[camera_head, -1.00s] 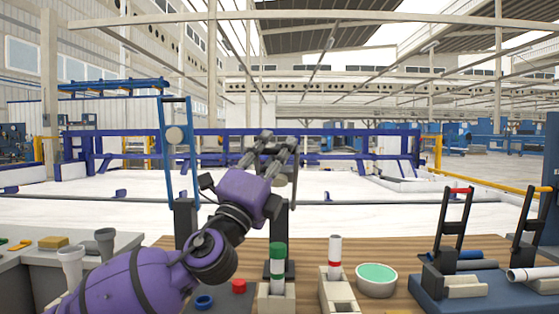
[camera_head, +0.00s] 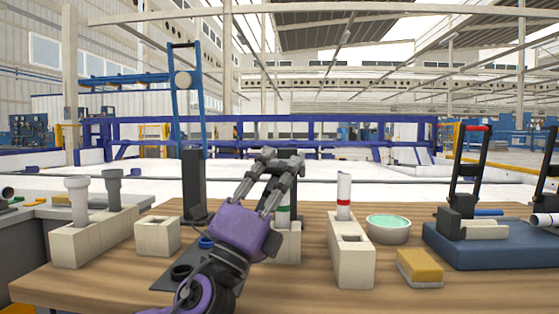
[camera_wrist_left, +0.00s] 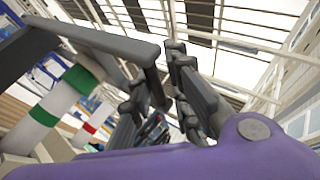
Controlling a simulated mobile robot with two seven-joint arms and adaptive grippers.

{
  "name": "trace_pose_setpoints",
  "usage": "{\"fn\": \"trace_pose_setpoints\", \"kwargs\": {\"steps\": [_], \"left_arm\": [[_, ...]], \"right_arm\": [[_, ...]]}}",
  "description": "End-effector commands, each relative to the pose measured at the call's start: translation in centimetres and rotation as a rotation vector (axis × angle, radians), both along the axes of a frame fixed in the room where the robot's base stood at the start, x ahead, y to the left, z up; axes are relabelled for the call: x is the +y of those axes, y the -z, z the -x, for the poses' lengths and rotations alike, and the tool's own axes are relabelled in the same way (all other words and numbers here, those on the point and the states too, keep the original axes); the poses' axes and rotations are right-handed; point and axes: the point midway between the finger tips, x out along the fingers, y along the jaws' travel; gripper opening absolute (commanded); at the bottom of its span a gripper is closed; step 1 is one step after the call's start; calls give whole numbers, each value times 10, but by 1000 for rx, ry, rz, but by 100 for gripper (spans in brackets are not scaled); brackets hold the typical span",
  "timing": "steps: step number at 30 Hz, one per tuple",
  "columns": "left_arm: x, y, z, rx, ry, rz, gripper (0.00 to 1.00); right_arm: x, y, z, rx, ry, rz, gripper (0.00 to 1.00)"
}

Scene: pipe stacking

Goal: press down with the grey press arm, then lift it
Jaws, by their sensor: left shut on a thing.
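The grey press arm (camera_head: 298,172) shows as a dark frame at the middle of the table in the head view, largely behind my gripper. In the left wrist view it is a long dark bar (camera_wrist_left: 100,42) with a bent end at the fingers. My left gripper (camera_head: 276,160) is shut on it; the exact contact is partly hidden. Below stands a white pipe with a green band (camera_head: 283,217) in a pale block (camera_head: 288,248). The pipe also shows in the left wrist view (camera_wrist_left: 50,105). Whether the press arm touches the pipe is hidden. My right gripper is out of view.
A white pipe with a red band (camera_head: 344,197) stands in a pale block (camera_head: 350,262) to the right. Beyond are a green-filled bowl (camera_head: 388,228), a yellow sponge (camera_head: 420,267) and a blue base (camera_head: 490,245). A raised blue frame (camera_head: 173,100) stands left.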

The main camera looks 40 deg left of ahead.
Motion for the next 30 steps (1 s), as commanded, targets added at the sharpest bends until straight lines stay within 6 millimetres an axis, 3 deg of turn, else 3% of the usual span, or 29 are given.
{"fn": "trace_pose_setpoints", "kwargs": {"steps": [3,16,17,19,30], "left_arm": [[5,13,-5,13,-12,6,0],[3,18,-6,19,-6,4,0],[3,18,-6,19,-6,4,18],[3,18,-6,19,-5,5,27],[3,15,-4,13,-7,4,29]], "right_arm": [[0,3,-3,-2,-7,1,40],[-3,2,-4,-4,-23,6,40],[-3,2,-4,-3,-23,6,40],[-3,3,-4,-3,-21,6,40],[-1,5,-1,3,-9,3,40]]}}
